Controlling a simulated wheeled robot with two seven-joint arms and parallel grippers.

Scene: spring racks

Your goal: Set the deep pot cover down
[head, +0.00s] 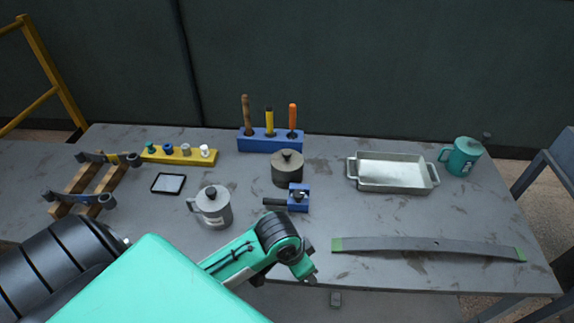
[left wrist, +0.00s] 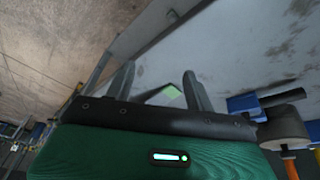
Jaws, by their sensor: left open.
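A round, brownish-grey deep pot (head: 287,172) stands upright at the middle of the table. Its dark cover (head: 287,157) with a knob appears to sit on top of it. The pot also shows at the right of the left wrist view (left wrist: 283,127). My left gripper (head: 307,273) is near the table's front edge, in front of the pot and apart from it. In the left wrist view its two fingers (left wrist: 160,88) are spread with nothing held between them. My right gripper is not in view.
A blue vise-like block (head: 298,198) stands just in front of the pot. A lidded grey jug (head: 213,210) is left of it, a blue tool holder (head: 262,143) behind. A long grey leaf spring (head: 430,247) and a metal tray (head: 433,184) lie right, with free tabletop between.

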